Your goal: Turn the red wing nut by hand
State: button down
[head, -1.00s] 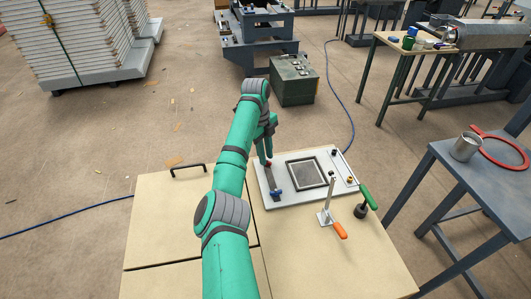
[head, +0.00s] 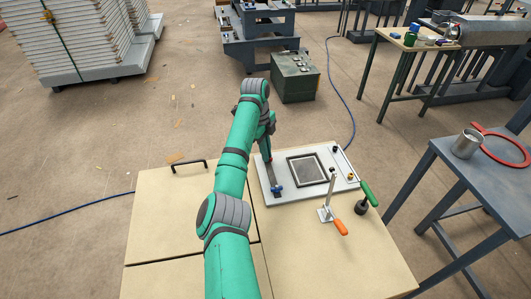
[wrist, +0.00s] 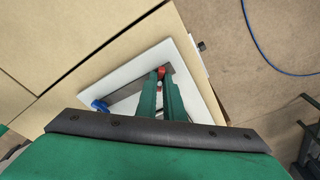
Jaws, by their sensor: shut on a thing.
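The red wing nut (wrist: 161,72) shows in the wrist view between my fingertips, near the far end of a dark bar on the light plate (wrist: 130,86). My gripper (wrist: 162,78) is shut on it from above, with one green finger on each side. In the head view my gripper (head: 265,153) is down at the left back part of the plate (head: 300,197), and the red wing nut is hidden there. A blue wing nut (head: 277,189) sits at the near end of the dark bar (head: 270,174); it also shows in the wrist view (wrist: 99,105).
A dark square frame (head: 306,170) lies on the plate, right of the bar. An orange-handled clamp (head: 340,227) and a green-handled tool (head: 368,195) stand at the right. The wooden tabletop (head: 290,260) is clear in front.

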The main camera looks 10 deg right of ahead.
jog(key=shift+s+f+n, duration=0.1)
jog(key=shift+n, duration=0.6)
jog(key=c, duration=1.9)
grip_release()
jog(key=shift+o, duration=0.2)
jog(key=shift+r, duration=3.1)
jog(key=shift+r, duration=0.1)
